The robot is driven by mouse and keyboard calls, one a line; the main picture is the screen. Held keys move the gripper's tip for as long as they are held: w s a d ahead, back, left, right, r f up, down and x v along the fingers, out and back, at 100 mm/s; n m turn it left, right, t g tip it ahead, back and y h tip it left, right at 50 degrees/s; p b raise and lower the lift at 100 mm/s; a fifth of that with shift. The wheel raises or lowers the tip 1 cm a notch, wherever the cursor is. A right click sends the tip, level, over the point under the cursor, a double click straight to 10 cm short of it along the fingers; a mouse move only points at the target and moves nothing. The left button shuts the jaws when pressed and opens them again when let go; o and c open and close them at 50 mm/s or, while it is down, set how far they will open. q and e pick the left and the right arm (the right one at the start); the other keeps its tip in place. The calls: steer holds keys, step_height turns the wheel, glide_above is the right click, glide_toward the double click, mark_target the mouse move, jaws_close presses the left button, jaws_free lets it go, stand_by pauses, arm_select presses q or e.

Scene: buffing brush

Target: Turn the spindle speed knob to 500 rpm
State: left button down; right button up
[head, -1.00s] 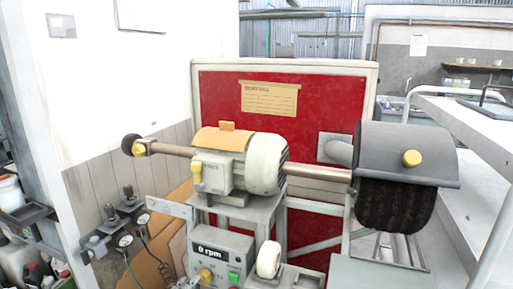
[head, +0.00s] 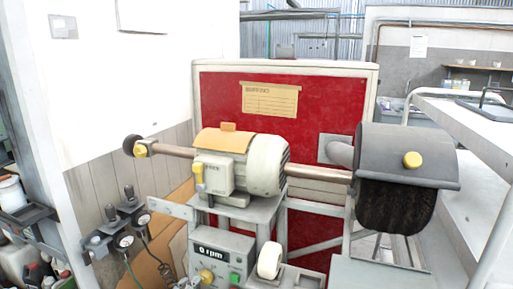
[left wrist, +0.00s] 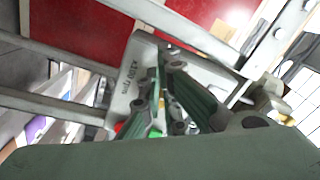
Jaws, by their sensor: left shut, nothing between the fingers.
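The spindle speed knob (head: 206,276) is yellow and sits low on the grey control box (head: 232,245), beside a green button (head: 234,278). The display (head: 212,252) above it reads "0 rpm". In the left wrist view, the box face (left wrist: 130,85) carries an "x100 rpm" label. My left gripper (left wrist: 167,62) is shut and empty, its fingers in front of the box; I cannot make out the knob behind them there. In the head view only a small grey part of the left gripper (head: 184,283) shows at the bottom edge, left of the knob. My right gripper is not in view.
The motor (head: 265,165) stands above the box, with a shaft to the hooded black brush (head: 395,205) on the right. A white roller (head: 269,260) is right of the box. Gauges and hoses (head: 125,240) are at left.

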arm_select(q)
steer(key=shift+s+d+f, duration=0.2)
steer(key=shift+d+f, duration=0.25)
steer(key=shift+d, duration=0.1)
steer(key=shift+f, duration=0.1)
steer(key=p+v, duration=0.1)
steer(key=v, duration=0.1)
steer(key=p+v, duration=0.1)
steer(key=v, duration=0.2)
steer(key=shift+a+f, duration=0.2)
steer(key=shift+a, duration=0.25)
